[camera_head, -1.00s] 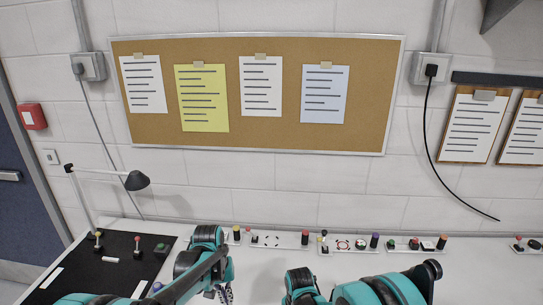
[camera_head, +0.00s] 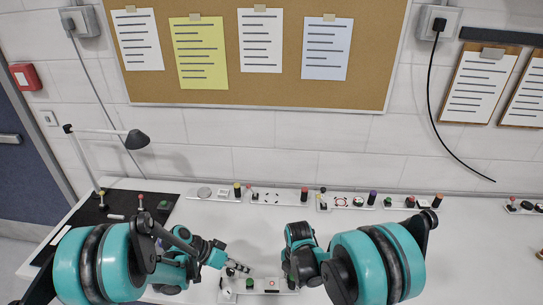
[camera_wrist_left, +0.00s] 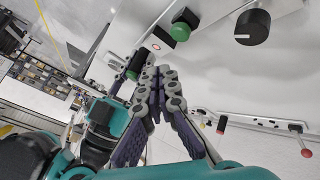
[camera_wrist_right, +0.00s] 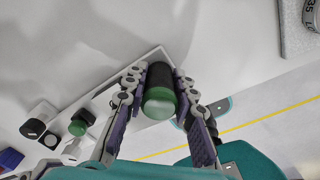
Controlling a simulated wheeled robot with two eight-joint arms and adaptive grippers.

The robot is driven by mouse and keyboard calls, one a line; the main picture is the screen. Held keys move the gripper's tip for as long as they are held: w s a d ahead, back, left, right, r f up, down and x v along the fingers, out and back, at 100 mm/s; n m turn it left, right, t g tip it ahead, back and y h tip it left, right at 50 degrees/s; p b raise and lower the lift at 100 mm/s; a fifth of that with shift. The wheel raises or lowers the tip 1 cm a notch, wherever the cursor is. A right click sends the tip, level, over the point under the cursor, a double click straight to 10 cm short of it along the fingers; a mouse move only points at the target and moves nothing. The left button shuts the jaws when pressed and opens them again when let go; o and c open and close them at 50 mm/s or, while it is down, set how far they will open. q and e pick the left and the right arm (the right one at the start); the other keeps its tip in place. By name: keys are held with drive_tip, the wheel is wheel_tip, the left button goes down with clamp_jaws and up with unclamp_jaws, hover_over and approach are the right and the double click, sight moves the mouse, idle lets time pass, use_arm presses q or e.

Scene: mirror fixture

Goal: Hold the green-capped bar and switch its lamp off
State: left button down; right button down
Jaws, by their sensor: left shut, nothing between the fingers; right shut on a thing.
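The green-capped bar (camera_wrist_right: 160,92) is a dark cylinder with a green end, seen in the right wrist view. My right gripper (camera_wrist_right: 160,80) is shut around it, fingers on both sides. In the left wrist view the bar (camera_wrist_left: 135,68) shows beyond my left fingers. My left gripper (camera_wrist_left: 165,74) is shut and empty, beside the white panel. That panel (camera_head: 236,297) lies at the near table edge in the head view. It carries a green button (camera_wrist_left: 181,30), a black knob (camera_wrist_left: 253,27) and a small red-marked disc (camera_wrist_left: 155,45). I cannot tell whether any lamp is lit. My right fingertips are hidden in the head view.
A row of white panels (camera_head: 262,203) with buttons, knobs and levers stands along the wall. A black mat (camera_head: 88,214) with levers lies at the left under a desk lamp (camera_head: 136,140).

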sight(247, 281)
use_arm(q)
drive_tip(key=shift+f, duration=2.8)
drive_tip(key=shift+s, duration=0.1)
drive_tip(key=shift+r, duration=3.45)
